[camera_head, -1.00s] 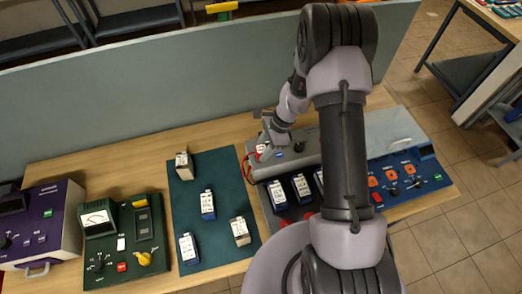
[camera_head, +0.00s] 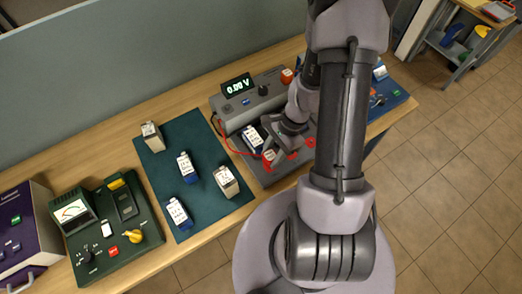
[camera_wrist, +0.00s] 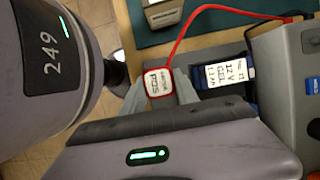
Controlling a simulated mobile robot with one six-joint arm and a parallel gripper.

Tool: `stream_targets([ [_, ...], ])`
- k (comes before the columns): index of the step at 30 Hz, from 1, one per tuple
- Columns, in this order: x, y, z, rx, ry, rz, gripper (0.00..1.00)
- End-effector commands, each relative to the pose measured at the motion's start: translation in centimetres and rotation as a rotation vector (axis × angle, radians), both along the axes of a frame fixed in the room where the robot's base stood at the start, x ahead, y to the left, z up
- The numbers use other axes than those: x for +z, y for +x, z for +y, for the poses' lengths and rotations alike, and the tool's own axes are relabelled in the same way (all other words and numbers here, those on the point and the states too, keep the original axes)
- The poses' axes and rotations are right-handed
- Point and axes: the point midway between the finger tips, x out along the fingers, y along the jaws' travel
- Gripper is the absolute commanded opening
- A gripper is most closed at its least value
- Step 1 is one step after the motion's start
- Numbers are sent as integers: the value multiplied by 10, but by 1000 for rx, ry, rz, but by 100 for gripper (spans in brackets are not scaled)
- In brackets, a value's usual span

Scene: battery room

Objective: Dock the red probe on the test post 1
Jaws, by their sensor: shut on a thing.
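The red probe, with a white top lettered POS, shows in the wrist view (camera_wrist: 160,82) between my fingers and in the head view (camera_head: 269,156). My gripper (camera_head: 275,150) is shut on it, low over the front of the grey test station (camera_head: 222,115). A red lead runs from the probe back to the station. Red ring-like posts (camera_head: 311,142) show along the station's front edge, to the right of the probe. I cannot read which is test post 1. Whether the probe touches a post is hidden by my gripper.
A blue-and-white 12 V battery (camera_wrist: 228,75) stands in the station beside the probe. The station's display (camera_head: 238,85) reads about 0.00 V. Several batteries stand on a dark green mat (camera_head: 207,128) to the left. A green meter (camera_head: 105,220) is further left.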

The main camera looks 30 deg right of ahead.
Motion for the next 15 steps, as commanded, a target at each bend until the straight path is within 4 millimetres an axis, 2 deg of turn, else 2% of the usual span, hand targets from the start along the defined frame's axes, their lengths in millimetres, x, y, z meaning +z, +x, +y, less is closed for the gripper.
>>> stream_targets([
  [5,-14,0,-1,1,0,0,0],
  [12,-49,1,-1,1,-1,0,0],
  [15,-57,1,-1,1,-1,0,0],
])
